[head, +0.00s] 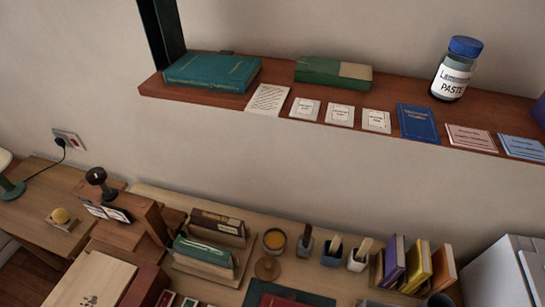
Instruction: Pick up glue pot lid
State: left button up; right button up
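A small open round pot (274,241) with amber contents stands on the wooden desk, low in the middle of the head view. A round brown lid with a small knob (267,268) lies on the desk just in front of it, apart from the pot; it looks like the glue pot lid. A paste jar (453,74) with a blue cap stands on the wall shelf. Neither of my grippers is in view.
Small brush pots (331,252) and upright coloured books (412,263) stand to the right. The wall shelf (220,100) juts out above the desk.

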aim_at(267, 269)
jog(key=j+z, duration=0.75)
jog(key=j, duration=0.15)
jog(key=j+z, duration=0.35)
jog(key=k+j+z, duration=0.15)
jog(key=j+z, duration=0.25)
jog(key=k+j+z, duration=0.2)
jog(key=j+z, duration=0.15)
jog(key=k+j+z, duration=0.2)
jog(key=j+z, duration=0.2)
